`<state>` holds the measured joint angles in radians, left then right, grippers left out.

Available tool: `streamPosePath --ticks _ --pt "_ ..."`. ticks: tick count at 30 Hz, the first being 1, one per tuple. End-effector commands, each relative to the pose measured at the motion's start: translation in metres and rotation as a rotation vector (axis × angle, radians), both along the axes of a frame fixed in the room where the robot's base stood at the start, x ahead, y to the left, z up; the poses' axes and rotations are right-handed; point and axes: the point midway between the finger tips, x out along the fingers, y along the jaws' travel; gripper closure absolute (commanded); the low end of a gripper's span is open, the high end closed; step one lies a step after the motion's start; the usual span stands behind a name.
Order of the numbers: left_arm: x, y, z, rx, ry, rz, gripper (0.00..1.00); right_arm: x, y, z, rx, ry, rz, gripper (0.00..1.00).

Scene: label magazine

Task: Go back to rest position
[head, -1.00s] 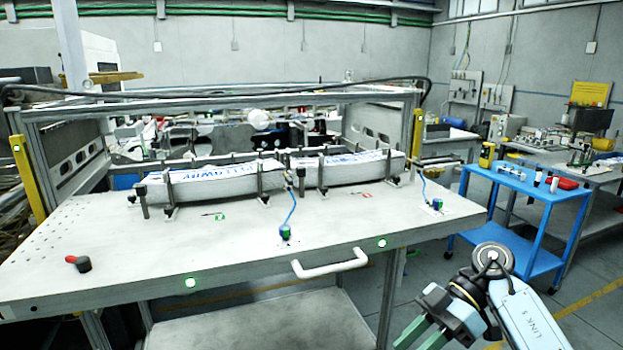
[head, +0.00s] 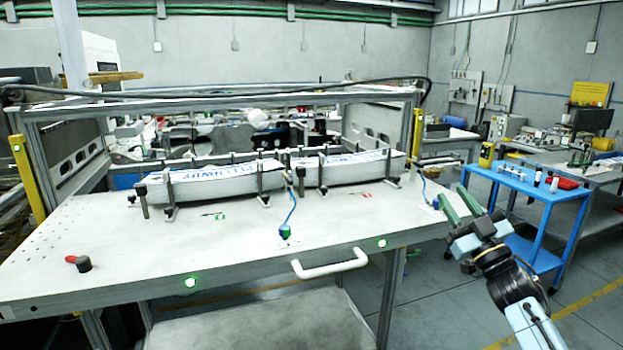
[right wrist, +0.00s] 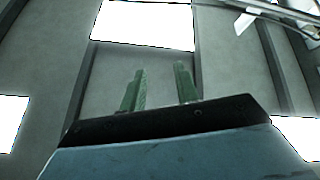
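My right gripper (head: 457,207) is at the right front corner of the white table (head: 240,260) in the head view, with its green fingers pointing up. The fingers are apart with nothing between them. In the right wrist view the gripper (right wrist: 160,85) shows two separated green fingers against the ceiling. My left gripper is out of view. Two label stacks, a left one (head: 215,181) and a right one (head: 350,169), lie in the magazine holders on the table.
A blue cart (head: 520,185) with bottles and a red item stands right of the table, behind my right arm. A white handle (head: 330,268) sticks out from the table's front edge. A red-and-black knob (head: 80,263) is at the table's left. Floor is clear at front right.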

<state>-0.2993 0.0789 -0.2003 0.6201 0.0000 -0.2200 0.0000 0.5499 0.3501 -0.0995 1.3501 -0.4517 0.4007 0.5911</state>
Motion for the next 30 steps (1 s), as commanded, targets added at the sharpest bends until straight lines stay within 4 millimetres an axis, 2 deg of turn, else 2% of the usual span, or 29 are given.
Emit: streamPosePath --ticks 1,4,7,10,12,14,19,23,24,26,27,30 --pt "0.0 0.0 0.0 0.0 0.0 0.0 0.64 0.009 -0.015 -0.007 0.014 0.048 -0.09 0.69" --pt "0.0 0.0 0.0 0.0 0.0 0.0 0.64 0.024 -0.042 -0.028 0.019 0.173 -0.245 0.69" --pt "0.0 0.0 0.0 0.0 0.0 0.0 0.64 0.034 -0.059 -0.055 -0.004 0.321 -0.351 0.69" --pt "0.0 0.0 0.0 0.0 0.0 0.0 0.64 0.039 -0.069 -0.086 -0.047 0.48 -0.409 0.69" --pt "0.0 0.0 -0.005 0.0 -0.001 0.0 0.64 0.033 -0.065 -0.139 -0.051 0.554 -0.405 0.69" --pt "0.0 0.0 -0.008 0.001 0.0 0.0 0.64 0.027 -0.062 -0.177 -0.055 0.612 -0.402 0.69" --pt "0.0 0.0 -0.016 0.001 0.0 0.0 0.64 -0.004 -0.054 -0.289 -0.064 0.792 -0.396 0.69" --pt "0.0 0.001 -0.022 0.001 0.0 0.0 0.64 -0.043 -0.046 -0.38 -0.075 0.944 -0.391 0.69" --pt "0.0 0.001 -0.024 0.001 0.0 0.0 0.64 -0.057 -0.042 -0.407 -0.079 0.99 -0.389 0.69" --pt "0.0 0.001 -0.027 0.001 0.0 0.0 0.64 -0.081 -0.038 -0.447 -0.085 1.061 -0.386 0.69" --pt "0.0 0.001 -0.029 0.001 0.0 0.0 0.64 -0.099 -0.035 -0.473 -0.089 1.108 -0.383 0.69" --pt "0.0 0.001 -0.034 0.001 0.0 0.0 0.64 -0.146 -0.026 -0.533 -0.099 1.225 -0.377 0.69"
